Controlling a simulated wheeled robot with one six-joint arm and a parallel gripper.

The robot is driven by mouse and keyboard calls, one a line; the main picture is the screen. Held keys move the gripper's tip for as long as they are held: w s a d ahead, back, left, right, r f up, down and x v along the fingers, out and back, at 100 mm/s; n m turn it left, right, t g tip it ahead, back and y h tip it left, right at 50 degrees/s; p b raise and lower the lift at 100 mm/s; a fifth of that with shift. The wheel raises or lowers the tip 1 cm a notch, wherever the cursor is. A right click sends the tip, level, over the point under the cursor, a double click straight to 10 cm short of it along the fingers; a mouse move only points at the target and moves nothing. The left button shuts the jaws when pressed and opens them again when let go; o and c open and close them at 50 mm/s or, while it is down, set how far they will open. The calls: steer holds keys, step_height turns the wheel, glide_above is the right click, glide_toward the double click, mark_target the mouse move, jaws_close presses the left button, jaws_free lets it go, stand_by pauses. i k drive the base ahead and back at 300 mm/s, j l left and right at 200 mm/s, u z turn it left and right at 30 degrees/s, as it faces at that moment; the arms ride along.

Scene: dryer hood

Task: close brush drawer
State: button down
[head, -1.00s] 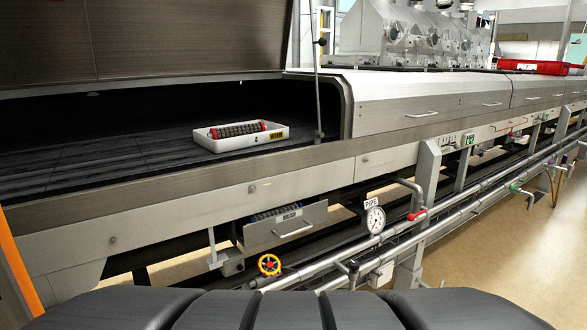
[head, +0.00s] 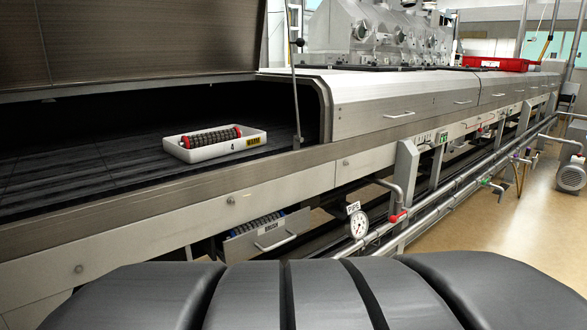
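My gripper is not in view.
A white tray (head: 203,153) with a roller brush lies on the dark belt under the raised hood (head: 130,40). A gauge (head: 358,224) marked "PIPE" and long pipes (head: 440,196) run right of the drawer.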

mark_target(270, 236)
steer(key=k+j, duration=0.1)
steer(key=k, duration=0.15)
steer(key=k+j+u, duration=0.15)
steer(key=k, duration=0.25)
steer(key=k+l, duration=0.15)
steer(key=i+l, duration=0.15)
steer(key=i, duration=1.05)
